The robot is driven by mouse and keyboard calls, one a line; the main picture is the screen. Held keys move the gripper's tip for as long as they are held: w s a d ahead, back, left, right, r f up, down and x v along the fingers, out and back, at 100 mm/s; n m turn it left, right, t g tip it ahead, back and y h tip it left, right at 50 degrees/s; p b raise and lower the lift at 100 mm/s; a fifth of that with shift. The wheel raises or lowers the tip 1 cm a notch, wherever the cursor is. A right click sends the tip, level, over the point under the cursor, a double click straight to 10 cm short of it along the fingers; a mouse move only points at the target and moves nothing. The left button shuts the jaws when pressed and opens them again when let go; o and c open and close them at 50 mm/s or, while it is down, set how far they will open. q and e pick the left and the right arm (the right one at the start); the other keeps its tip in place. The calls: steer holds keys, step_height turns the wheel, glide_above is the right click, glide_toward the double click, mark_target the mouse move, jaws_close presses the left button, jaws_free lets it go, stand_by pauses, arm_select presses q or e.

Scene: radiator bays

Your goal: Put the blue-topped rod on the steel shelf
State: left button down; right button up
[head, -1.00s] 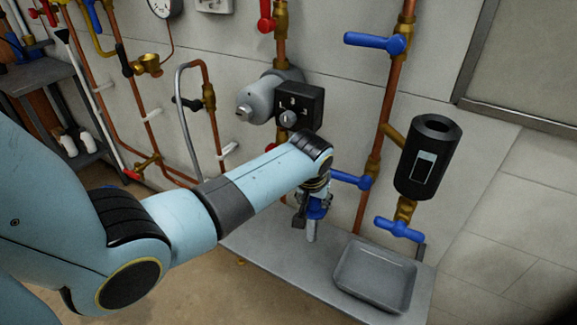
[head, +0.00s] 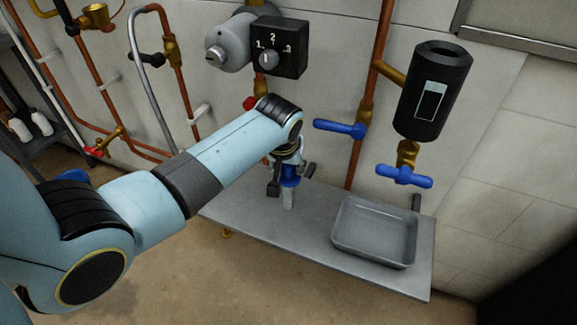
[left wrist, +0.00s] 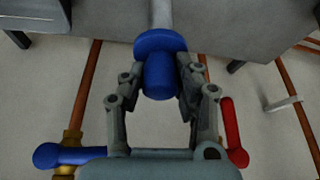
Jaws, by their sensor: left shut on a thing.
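The blue-topped rod (head: 288,200) is upright in my left gripper (head: 290,172), its pale shaft pointing down in front of the steel shelf (head: 300,244). I cannot tell whether its lower end touches the shelf. In the left wrist view the rod's blue flanged top (left wrist: 160,75) lies between the two fingers of the left gripper (left wrist: 160,92), and the shaft runs on toward the grey shelf (left wrist: 245,25). The gripper is shut on the blue top. My right gripper is not in view.
A grey tray (head: 345,245) stands on the shelf's right part. Blue-handled valves (head: 405,176), a black cylinder (head: 433,95) and a black dial box (head: 280,50) are on the wall pipes above. The shelf's front left part is clear.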

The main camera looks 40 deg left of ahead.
arm_select(q)
steer(key=c, duration=1.1)
jaws_free()
steer(key=shift+f, duration=0.15)
steer(key=shift+o, duration=0.7)
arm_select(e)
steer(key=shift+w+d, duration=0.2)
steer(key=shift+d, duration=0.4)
arm_select(q)
steer(key=p+v, duration=0.3)
steer(key=v, duration=0.9)
steer(key=s+f+m+g, duration=0.1)
steer(key=s+f, duration=0.6)
steer(key=f, duration=0.4)
steer(key=s+f+m+g, duration=0.1)
steer(key=s+f+m, duration=0.1)
steer(key=s+f, duration=1.25)
steer(key=s, duration=0.3)
steer(key=s+f+m, duration=0.1)
steer(key=s+f, duration=0.4)
steer(key=s, duration=0.3)
steer(key=s+a+f+g+h, duration=0.1)
steer(key=s+f, duration=0.4)
steer(key=s, duration=0.4)
steer(key=shift+m, duration=0.4)
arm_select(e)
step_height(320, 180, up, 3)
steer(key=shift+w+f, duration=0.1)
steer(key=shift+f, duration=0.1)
